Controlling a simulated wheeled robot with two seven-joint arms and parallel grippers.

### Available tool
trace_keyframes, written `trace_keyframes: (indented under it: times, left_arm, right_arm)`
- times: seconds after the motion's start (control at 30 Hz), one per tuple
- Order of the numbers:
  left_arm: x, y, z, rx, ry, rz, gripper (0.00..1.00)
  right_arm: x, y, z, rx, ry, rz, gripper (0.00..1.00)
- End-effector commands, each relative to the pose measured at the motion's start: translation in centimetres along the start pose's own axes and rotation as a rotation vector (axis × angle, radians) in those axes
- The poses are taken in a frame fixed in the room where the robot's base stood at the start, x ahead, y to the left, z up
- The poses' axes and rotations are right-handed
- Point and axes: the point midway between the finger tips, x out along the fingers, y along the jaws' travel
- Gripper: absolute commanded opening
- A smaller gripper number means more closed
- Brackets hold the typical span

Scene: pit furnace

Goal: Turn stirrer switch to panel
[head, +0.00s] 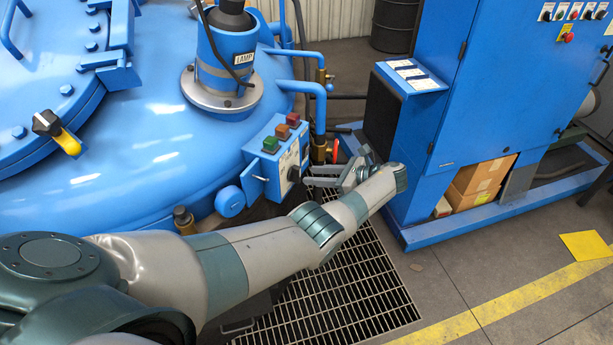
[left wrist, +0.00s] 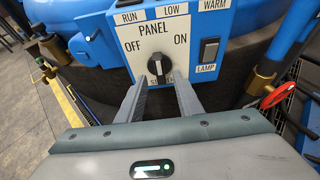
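The stirrer switch is a black rotary knob on the white face of a small blue control box (head: 279,152). In the left wrist view the knob (left wrist: 160,66) has PANEL above it, OFF at upper left and ON at right. A small light mark shows on its nearly upright handle; its exact pointing is hard to tell. The label below is partly hidden by the knob and fingers. My left gripper (head: 308,176) is open at the box face, its fingertips (left wrist: 167,80) either side of the knob's lower part. Contact cannot be told. My right gripper is not in view.
A LAMP switch (left wrist: 209,50) sits right of the knob. Coloured buttons (head: 282,131) top the box. A red-handled valve (left wrist: 279,95) and pipes stand to its right. The blue furnace vessel (head: 150,130) is behind, a floor grating (head: 340,290) below, and a blue cabinet (head: 480,90) at right.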

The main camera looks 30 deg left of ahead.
Motion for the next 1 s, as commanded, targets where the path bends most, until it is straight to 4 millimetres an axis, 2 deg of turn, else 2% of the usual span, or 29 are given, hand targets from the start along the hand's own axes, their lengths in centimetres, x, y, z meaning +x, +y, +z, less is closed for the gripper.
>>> trace_keyframes:
  times: [0.3,0.5,0.7,1.0]
  left_arm:
    - [-6.7,-0.1,-0.2,-0.001,0.001,-0.003,0.33]
    - [-9.9,-0.1,-0.2,0.000,0.001,-0.001,0.33]
    - [-11.7,0.0,-0.1,0.000,0.000,0.000,0.33]
    - [-12.0,0.0,0.0,0.000,0.000,0.001,0.33]
  right_arm:
    - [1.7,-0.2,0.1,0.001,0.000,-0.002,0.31]
    - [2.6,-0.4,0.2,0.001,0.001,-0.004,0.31]
    - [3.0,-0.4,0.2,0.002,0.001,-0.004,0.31]
    - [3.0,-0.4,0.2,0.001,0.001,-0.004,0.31]
